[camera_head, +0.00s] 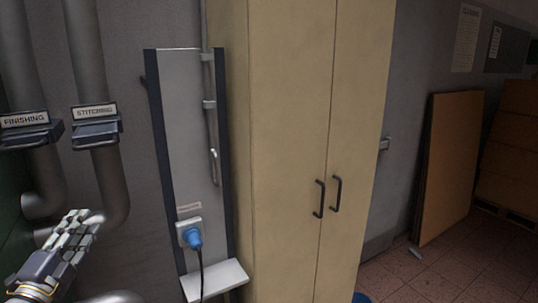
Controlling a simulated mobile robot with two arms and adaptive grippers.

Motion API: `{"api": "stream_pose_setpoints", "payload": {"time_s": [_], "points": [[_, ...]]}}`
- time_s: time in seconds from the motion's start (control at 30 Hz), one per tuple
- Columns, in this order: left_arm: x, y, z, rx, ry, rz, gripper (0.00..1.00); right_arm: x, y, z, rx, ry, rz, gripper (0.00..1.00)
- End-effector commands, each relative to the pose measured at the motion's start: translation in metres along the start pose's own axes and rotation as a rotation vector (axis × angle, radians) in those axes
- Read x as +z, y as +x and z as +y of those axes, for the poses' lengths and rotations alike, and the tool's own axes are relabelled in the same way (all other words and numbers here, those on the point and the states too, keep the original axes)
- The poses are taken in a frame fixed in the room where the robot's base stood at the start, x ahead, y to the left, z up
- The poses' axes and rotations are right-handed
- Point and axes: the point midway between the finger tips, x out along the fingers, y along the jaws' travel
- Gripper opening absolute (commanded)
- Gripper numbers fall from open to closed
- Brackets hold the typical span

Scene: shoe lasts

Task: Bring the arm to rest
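My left gripper (80,222) shows at the lower left, its pale segmented fingers pointing up and slightly right. The fingers overlap in this view, so I cannot tell whether they are open or shut. I see no object between them. It appears in front of the grey pipes and left of the wall panel. My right gripper is not in view.
A tall beige cabinet (290,140) stands shut in the middle. A grey wall panel (185,130) carries a blue plug (194,238) with a cable and a white shelf (215,278). Pipes carry FINISHING (25,119) and STITCHING (94,112) labels. Tiled floor (440,275) is mostly clear at right.

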Motion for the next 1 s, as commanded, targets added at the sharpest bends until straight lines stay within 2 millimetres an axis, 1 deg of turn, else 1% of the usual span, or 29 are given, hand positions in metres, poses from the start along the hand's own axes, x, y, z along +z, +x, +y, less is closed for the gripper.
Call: {"api": "stream_pose_setpoints", "payload": {"time_s": [0.03,0.07,0.1,0.17,0.2,0.27,0.3,0.37,0.4,0.43,0.47,0.5,0.53,0.6,0.7,0.83,0.97,1.0], "points": [[-0.006,-0.015,0.031,0.059,-0.1,-0.065,0.31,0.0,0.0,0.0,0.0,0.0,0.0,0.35],[-0.008,-0.024,0.047,0.093,-0.155,-0.107,0.31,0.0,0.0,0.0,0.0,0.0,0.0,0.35],[-0.012,-0.037,0.069,0.141,-0.226,-0.164,0.31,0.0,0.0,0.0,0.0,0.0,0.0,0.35],[-0.018,-0.06,0.101,0.219,-0.331,-0.251,0.31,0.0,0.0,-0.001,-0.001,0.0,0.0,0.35],[-0.025,-0.078,0.123,0.275,-0.398,-0.309,0.31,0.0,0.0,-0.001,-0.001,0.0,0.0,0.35],[-0.037,-0.106,0.153,0.361,-0.496,-0.397,0.31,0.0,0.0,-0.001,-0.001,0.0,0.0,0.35],[-0.046,-0.127,0.172,0.423,-0.558,-0.457,0.31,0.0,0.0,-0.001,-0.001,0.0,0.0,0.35],[-0.063,-0.161,0.198,0.518,-0.648,-0.547,0.31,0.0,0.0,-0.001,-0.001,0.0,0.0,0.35],[-0.075,-0.184,0.212,0.583,-0.703,-0.606,0.31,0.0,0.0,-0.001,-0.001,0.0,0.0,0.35],[-0.085,-0.202,0.222,0.629,-0.741,-0.648,0.31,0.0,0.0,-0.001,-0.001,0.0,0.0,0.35],[-0.094,-0.218,0.23,0.675,-0.775,-0.686,0.31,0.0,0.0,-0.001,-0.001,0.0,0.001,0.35],[-0.106,-0.238,0.238,0.731,-0.814,-0.735,0.31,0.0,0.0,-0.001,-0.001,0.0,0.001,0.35],[-0.115,-0.253,0.244,0.772,-0.842,-0.768,0.31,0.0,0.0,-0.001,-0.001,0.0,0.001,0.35],[-0.134,-0.283,0.252,0.857,-0.893,-0.836,0.31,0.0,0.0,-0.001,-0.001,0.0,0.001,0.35],[-0.159,-0.321,0.258,0.964,-0.952,-0.918,0.31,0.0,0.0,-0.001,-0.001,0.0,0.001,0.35],[-0.188,-0.364,0.258,1.09,-1.01,-1.008,0.31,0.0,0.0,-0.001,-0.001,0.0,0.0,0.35],[-0.217,-0.403,0.252,1.212,-1.056,-1.087,0.31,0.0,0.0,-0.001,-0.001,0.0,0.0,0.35],[-0.213,-0.401,0.266,1.209,-1.047,-1.09,0.31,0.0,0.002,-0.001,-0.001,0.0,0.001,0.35]]}}
